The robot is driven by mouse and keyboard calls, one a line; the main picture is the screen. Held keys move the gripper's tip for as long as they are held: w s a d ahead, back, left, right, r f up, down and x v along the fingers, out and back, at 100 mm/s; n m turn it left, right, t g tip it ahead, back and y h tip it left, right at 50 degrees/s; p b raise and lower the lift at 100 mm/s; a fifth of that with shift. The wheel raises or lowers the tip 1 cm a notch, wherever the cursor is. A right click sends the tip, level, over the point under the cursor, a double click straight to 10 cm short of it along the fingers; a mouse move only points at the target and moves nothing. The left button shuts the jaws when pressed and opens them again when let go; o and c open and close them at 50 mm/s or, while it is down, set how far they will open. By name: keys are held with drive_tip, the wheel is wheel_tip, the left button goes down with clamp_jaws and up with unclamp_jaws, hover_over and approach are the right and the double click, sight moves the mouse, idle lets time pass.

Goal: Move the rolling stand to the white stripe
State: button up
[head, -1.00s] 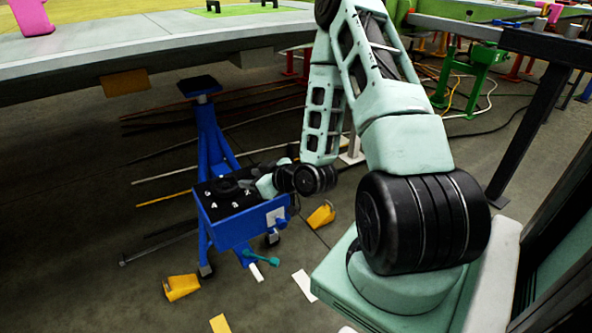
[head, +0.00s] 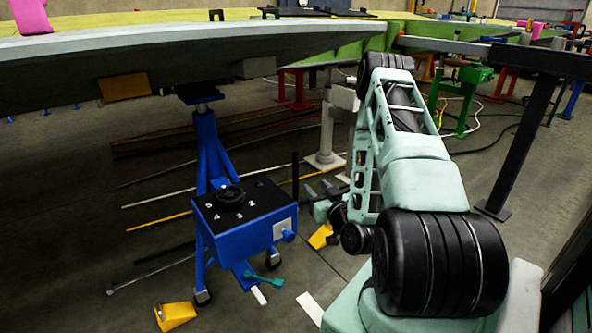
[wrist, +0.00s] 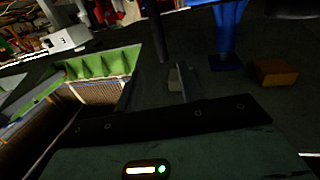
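The rolling stand is blue, with a column, splayed legs on casters and a box (head: 240,235) whose black top carries pale numbers and a round black knob. It stands upright beneath the grey wing edge in the head view. Its blue leg (wrist: 228,35) appears to show at the top of the wrist view. A white stripe (head: 311,308) lies on the floor to the right of the stand's front. My gripper (head: 321,189) is right of the box, near a thin black upright rod, and looks apart from it. Its grey fingers look spread and empty.
A yellow wedge (head: 175,316) lies by the stand's front left caster; another (head: 320,236) is below my gripper. A short white piece (head: 259,296) and a teal-handled piece (head: 262,279) are near the stand's foot. Long bars lie behind. A dark post (head: 520,140) stands right.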

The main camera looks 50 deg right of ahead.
sight(297, 165)
drive_tip(key=b+x, duration=0.6)
drive_tip(key=b, duration=0.3)
drive_tip(key=b, duration=0.3)
drive_tip(key=shift+w, duration=0.25)
drive_tip(key=x, duration=0.4)
drive_tip(key=b+x, duration=0.1)
drive_tip(key=x, duration=0.3)
drive_tip(key=shift+w+d+r, duration=0.15)
drive_tip(key=shift+w+r, duration=0.05)
drive_tip(key=shift+w, duration=0.1)
clamp_jaws()
